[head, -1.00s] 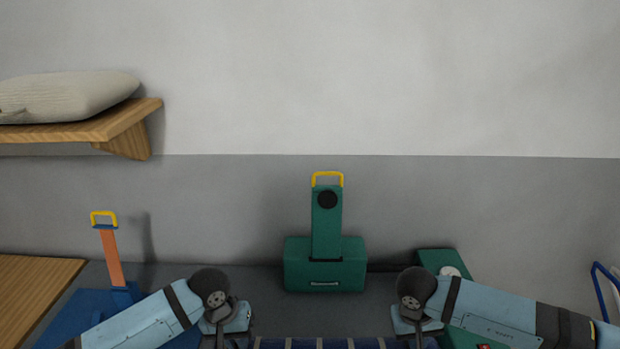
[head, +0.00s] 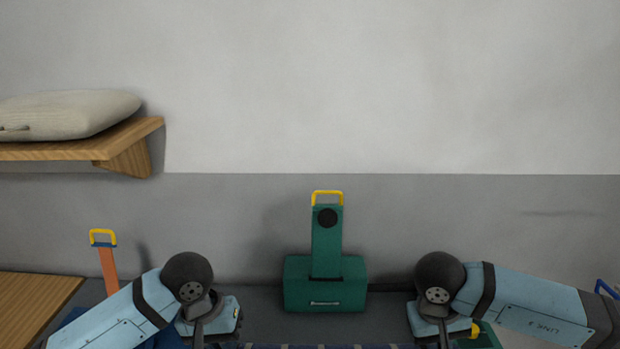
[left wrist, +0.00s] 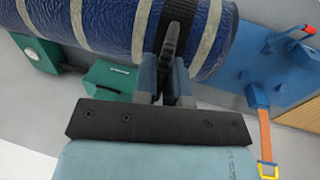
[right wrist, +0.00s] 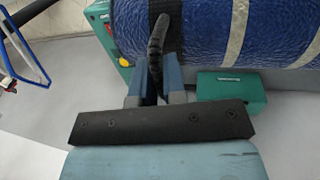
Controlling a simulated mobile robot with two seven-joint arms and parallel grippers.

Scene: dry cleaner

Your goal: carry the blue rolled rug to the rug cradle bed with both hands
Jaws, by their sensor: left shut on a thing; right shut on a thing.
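The blue rolled rug (left wrist: 110,25) has pale stripes and black straps with loop handles. Only a sliver of it (head: 300,347) shows at the bottom of the head view. My left gripper (left wrist: 165,78) is shut on a black strap handle (left wrist: 170,42) of the rug. My right gripper (right wrist: 157,78) is shut on the other strap handle (right wrist: 157,45), and the rug also shows in the right wrist view (right wrist: 205,35). The rug hangs level between both grippers. I cannot tell for sure which fixture is the rug cradle bed.
A green unit with a yellow handle (head: 325,285) stands against the back wall. A blue fixture (left wrist: 230,65) with an orange post (head: 108,270) is at the left, beside a wooden top (head: 35,298). Another green unit (head: 485,338) is at the right. A shelf (head: 75,147) holds a cushion.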

